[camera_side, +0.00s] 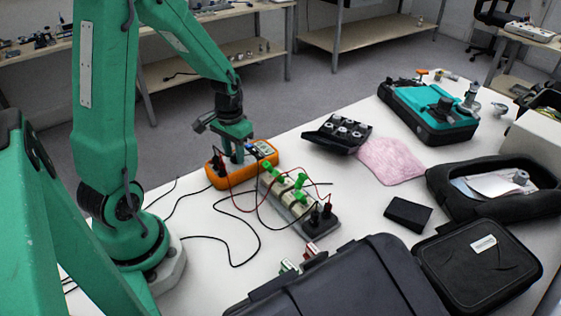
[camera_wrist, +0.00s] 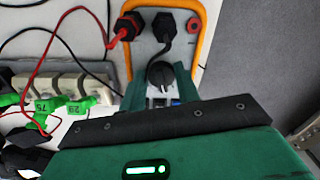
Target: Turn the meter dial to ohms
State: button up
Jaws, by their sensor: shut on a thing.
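An orange-rimmed meter (camera_side: 222,181) lies flat on the white table in the side view, below my gripper. It also shows in the wrist view, its orange rim (camera_wrist: 205,30) running along the right. Its dark round dial (camera_wrist: 160,74) sits between the fingers of my gripper (camera_wrist: 160,88). My gripper also shows in the side view (camera_side: 237,158), reaching down to the meter's face. The fingers are shut on the dial. A red plug (camera_wrist: 127,25) and a black plug (camera_wrist: 164,26) sit in the meter's sockets. The dial's markings are mostly hidden by my gripper.
A terminal block (camera_side: 285,193) with green connectors stands right beside the meter. Red and black leads (camera_side: 240,235) loop over the table. A black case of parts (camera_side: 338,133), a pink cloth (camera_side: 391,161) and a teal instrument (camera_side: 430,108) lie farther right.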

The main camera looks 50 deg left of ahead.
aim_at(234, 154)
jog(key=shift+a+m, duration=0.1)
jog(key=shift+m, duration=1.4)
jog(key=o, duration=1)
jog(key=shift+r, duration=0.1)
jog(key=shift+r, duration=3.85)
